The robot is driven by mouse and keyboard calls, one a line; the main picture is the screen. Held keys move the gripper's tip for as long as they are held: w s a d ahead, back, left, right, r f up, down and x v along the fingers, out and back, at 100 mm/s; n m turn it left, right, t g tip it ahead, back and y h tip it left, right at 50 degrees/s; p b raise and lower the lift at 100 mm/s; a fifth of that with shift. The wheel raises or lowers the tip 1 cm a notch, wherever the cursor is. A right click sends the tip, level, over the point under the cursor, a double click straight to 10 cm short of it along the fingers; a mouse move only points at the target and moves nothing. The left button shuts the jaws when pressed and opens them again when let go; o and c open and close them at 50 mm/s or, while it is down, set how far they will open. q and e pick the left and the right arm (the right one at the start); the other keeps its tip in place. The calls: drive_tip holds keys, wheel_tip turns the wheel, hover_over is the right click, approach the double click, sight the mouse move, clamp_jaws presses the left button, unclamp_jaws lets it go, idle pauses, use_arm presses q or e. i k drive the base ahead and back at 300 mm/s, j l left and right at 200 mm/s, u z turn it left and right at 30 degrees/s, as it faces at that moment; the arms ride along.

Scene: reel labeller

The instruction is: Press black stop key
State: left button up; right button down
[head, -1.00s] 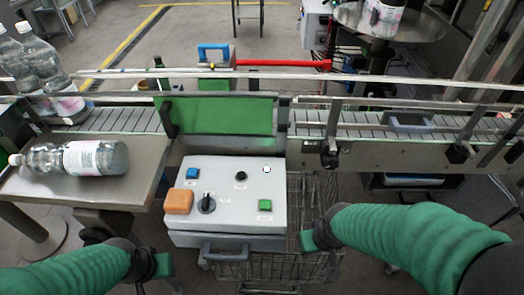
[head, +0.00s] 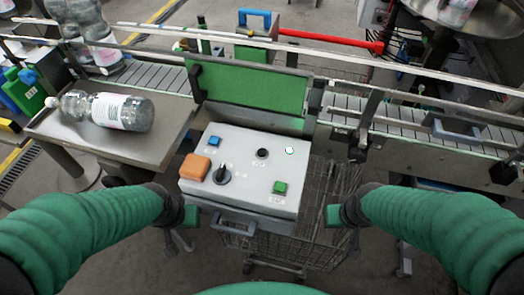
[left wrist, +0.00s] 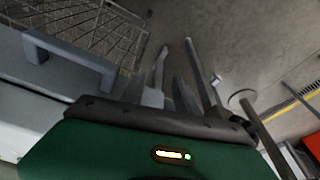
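The black round key (head: 263,153) sits near the back of the sloped top of a white control box (head: 240,180), between a blue square key (head: 214,141) and a white round one (head: 290,150). My left gripper (head: 178,242) is left of the box's front corner, apart from it. Its fingers look spread and empty; they also show in the left wrist view (left wrist: 180,75) over bare floor. My right gripper (head: 353,241) is right of the box, over the wire basket's edge. Its fingers are small and dark, so their opening is unclear. Neither gripper touches the key.
The box also bears an orange block-like button (head: 194,167), a black rotary knob (head: 222,175) and a green key (head: 280,187). A green panel (head: 257,87) and conveyor rails stand behind. A bottle (head: 108,111) lies on the steel side table (head: 150,150). A wire basket (head: 325,200) is beside the box.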

sight(262, 152)
drive_tip(key=k+j+z, duration=0.2)
drive_tip(key=j, duration=0.3)
drive_tip(key=j+z, duration=0.1)
drive_tip(key=j, duration=0.35)
drive_tip(key=k+j+z, duration=0.1)
drive_tip(key=j, duration=0.35)
drive_tip(key=k+j+z, duration=0.15)
drive_tip(key=j, duration=0.3)
drive_tip(key=j+z, duration=0.1)
drive_tip(key=j, duration=0.35)
